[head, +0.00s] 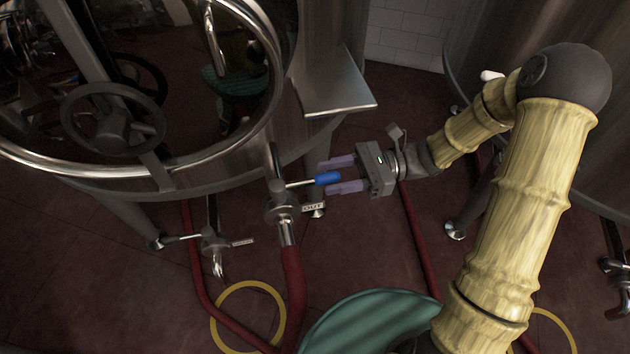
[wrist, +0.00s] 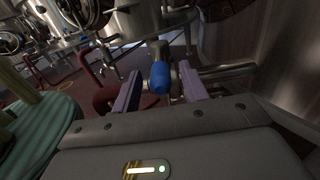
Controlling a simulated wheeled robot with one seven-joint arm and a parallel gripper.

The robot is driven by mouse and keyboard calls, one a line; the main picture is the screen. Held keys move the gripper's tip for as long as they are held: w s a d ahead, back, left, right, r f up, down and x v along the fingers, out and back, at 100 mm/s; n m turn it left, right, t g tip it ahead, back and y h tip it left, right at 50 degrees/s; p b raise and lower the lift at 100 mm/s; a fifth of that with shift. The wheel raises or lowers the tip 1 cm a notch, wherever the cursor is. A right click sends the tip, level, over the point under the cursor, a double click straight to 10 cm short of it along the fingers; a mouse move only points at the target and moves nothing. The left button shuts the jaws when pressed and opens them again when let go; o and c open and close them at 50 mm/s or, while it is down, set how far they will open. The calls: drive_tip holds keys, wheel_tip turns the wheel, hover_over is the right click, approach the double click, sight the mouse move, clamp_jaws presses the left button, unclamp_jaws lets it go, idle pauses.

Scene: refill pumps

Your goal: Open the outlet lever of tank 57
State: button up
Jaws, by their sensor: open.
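The outlet lever with its blue grip (head: 327,178) sticks out to the right from the outlet valve (head: 282,202) at the lower side of the steel tank (head: 230,170). A small label tag (head: 313,207) hangs by the valve; I cannot read its number for sure. My gripper (head: 343,174) is open, with its two purple fingers on either side of the blue grip. In the wrist view the blue grip (wrist: 160,78) lies between the open fingers, apart from both as far as I can see. The valve body is partly hidden behind the grip there.
A red hose (head: 293,285) runs down from the valve. A second, smaller valve (head: 213,241) sits to its left. A steel plate (head: 336,95) juts from the tank above my gripper. A green rounded object (head: 365,322) stands below. Another tank (head: 530,30) is at right.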

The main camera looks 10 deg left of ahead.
sight(315, 181)
drive_tip(key=b+x, duration=0.1)
drive_tip(key=x, duration=0.3)
drive_tip(key=shift+s+a, duration=0.1)
drive_tip(key=shift+a, duration=0.05)
clamp_jaws()
